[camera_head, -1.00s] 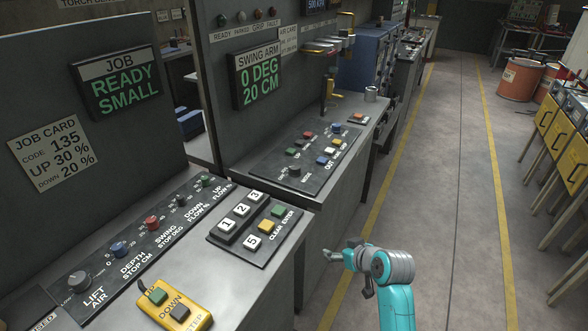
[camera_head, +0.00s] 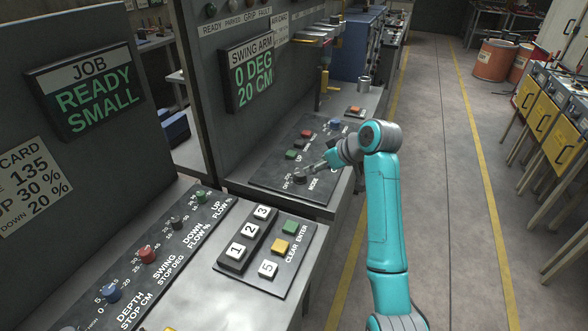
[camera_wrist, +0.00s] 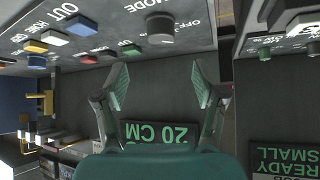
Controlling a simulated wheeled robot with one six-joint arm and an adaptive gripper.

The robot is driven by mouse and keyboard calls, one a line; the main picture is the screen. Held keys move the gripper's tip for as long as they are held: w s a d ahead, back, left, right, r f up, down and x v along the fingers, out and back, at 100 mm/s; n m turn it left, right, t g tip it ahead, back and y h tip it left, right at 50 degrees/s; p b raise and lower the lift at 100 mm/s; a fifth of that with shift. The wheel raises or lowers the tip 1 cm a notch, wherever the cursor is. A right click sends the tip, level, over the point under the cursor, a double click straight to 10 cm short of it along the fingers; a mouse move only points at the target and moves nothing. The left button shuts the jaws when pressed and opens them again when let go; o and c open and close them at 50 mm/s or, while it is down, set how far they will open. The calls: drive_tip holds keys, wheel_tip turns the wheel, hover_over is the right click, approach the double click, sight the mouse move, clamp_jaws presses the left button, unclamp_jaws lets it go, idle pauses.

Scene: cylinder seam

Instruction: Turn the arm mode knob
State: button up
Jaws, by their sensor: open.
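The arm mode knob (camera_head: 299,177) is a dark round knob at the near left of the swing arm panel, close to the word MODE. My gripper (camera_head: 317,167) is just above and to the right of it in the head view. In the wrist view, which is upside down, the grey knob (camera_wrist: 160,27) stands on the panel beyond the fingertips, roughly between them in line. My gripper (camera_wrist: 158,78) is open, with nothing between its fingers. The knob appears apart from both fingers. The wrist hides some panel labels.
The swing arm panel (camera_head: 262,180) also carries several coloured buttons, including a red one (camera_head: 307,134) and a blue one (camera_head: 335,124). A SWING ARM display (camera_head: 251,75) reads 0 DEG, 20 CM. A keypad (camera_head: 305,262) is on the nearer console. The aisle at right is clear.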

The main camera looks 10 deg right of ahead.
sight(301, 172)
drive_tip(key=x, duration=1)
drive_tip(key=c, duration=1.1)
